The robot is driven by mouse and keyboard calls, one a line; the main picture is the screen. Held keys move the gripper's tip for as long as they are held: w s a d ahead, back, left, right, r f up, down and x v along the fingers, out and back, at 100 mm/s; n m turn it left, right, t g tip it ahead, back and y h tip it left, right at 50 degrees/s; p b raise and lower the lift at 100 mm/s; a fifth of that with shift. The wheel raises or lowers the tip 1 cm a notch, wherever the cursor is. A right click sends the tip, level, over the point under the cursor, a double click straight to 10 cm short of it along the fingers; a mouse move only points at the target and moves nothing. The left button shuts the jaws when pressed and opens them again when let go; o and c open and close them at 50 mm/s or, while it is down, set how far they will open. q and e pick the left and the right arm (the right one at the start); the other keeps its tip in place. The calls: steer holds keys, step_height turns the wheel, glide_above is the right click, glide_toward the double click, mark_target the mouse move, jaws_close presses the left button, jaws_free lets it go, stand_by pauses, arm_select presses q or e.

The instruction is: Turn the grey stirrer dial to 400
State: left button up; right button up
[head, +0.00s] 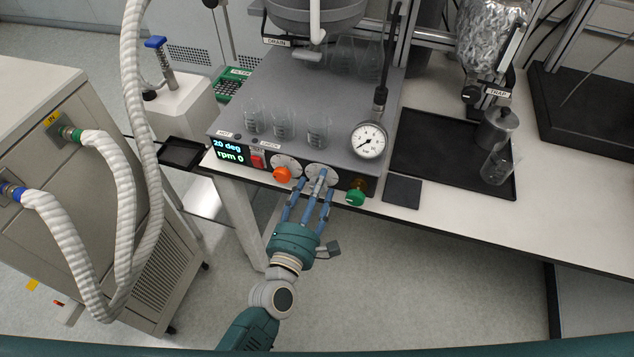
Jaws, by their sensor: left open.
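The grey stirrer dial (318,170) is on the front panel of the reactor base (345,112), to the right of the orange dial (282,174). My left gripper (318,182) is in front of it, with its fingers open and spread about the dial. The fingers partly hide the dial and its scale, so its pointer cannot be read. Whether the fingers touch it I cannot tell. The display (228,151) reads 20 deg and rpm 0. My right gripper is not in view.
A green knob (355,197) sits close to the right of the fingers, and a red switch (257,161) is farther left. Several glass beakers (283,124) and a pressure gauge (368,140) stand above the panel. A black tray (440,165) lies to the right.

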arm_select(q)
steer(key=shift+w+d, duration=0.15)
steer(key=shift+w, duration=0.2)
steer(key=shift+c, duration=0.8)
steer(key=c, duration=1)
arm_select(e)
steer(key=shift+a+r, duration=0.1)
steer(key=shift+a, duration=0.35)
